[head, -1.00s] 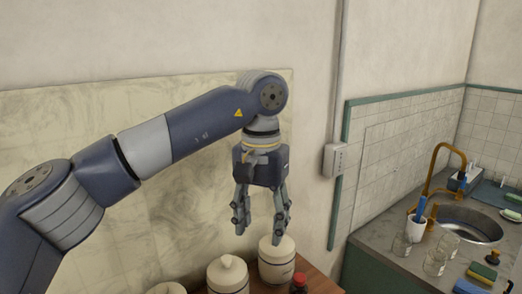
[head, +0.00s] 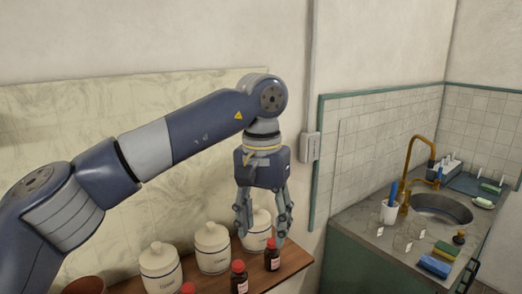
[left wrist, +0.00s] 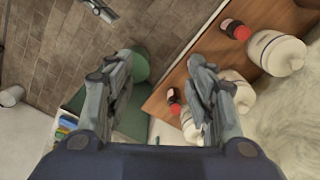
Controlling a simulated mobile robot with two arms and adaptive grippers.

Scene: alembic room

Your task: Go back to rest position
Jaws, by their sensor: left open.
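My left arm reaches in from the left in the head view. Its left gripper (head: 262,234) points down with its fingers apart and nothing between them. It hangs in front of a white lidded jar (head: 256,238) on a wooden shelf (head: 285,270); whether it touches the jar is unclear. In the left wrist view the open gripper (left wrist: 160,62) also shows empty, with the shelf and jars to its right. My right gripper is not recognisable in either view.
More white jars (head: 213,247) (head: 160,266) and red-capped brown bottles (head: 272,255) (head: 239,277) stand on the shelf. A counter with a sink (head: 442,208), brass tap (head: 418,165), cup (head: 388,212), glassware and sponges (head: 435,266) is at the right.

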